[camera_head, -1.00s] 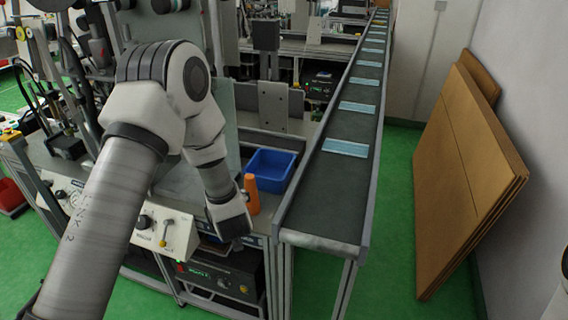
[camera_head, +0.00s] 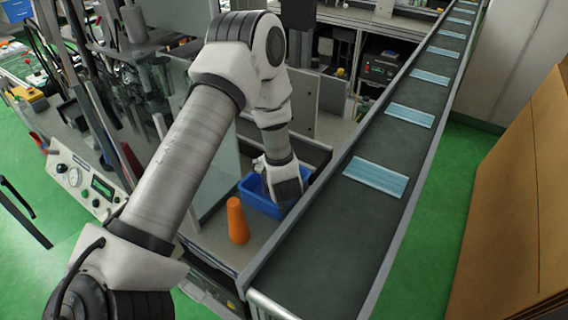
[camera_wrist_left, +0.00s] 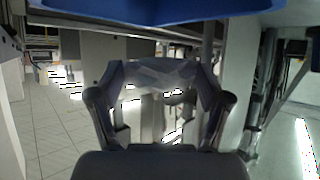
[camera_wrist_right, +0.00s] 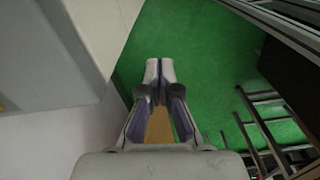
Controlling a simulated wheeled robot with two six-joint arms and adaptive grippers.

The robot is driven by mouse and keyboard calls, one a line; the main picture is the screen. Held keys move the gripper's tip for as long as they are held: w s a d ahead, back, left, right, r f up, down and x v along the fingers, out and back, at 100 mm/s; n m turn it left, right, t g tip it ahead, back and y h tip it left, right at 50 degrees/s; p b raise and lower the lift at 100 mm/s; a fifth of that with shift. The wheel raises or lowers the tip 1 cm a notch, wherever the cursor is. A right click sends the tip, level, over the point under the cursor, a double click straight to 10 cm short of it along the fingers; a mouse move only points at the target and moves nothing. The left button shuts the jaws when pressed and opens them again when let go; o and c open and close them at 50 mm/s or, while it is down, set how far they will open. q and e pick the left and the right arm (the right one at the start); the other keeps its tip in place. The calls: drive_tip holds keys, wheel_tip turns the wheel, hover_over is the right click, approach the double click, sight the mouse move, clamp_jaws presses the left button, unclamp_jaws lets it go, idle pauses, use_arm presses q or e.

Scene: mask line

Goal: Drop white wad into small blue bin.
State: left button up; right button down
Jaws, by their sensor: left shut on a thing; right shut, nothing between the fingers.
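The small blue bin (camera_head: 264,205) stands on the bench beside the conveyor. My left gripper (camera_head: 284,186) is over the bin and hides part of its inside; the exact height above it is hard to judge. In the left wrist view the left fingers are shut on a pale, greyish crumpled thing, the white wad (camera_wrist_left: 155,73). A blue edge of the bin (camera_wrist_left: 160,10) fills the top of that view. My right gripper (camera_wrist_right: 160,75) is shut and empty, above green floor in the right wrist view.
An orange cone-shaped thing (camera_head: 237,221) stands on the bench just in front of the bin. The conveyor (camera_head: 330,240) with several blue masks (camera_head: 376,178) runs along the right. Clear panels and machinery stand left. Large brown boards (camera_head: 515,215) lean at the far right.

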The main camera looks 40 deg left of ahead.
use_arm(q)
wheel_tip(320, 180, down, 5)
drive_tip(key=b, duration=0.4)
drive_tip(key=shift+s+a+f, duration=0.1)
drive_tip(key=shift+s, duration=0.05)
drive_tip(key=shift+w+f, duration=0.2)
drive_tip(key=shift+f, duration=0.1)
drive_tip(key=shift+s+r, duration=0.3)
drive_tip(key=o, duration=0.7)
drive_tip(key=shift+w+f, duration=0.1)
drive_tip(key=shift+w, duration=0.05)
use_arm(e)
wheel_tip(320, 180, down, 5)
drive_tip(key=shift+r, duration=0.15)
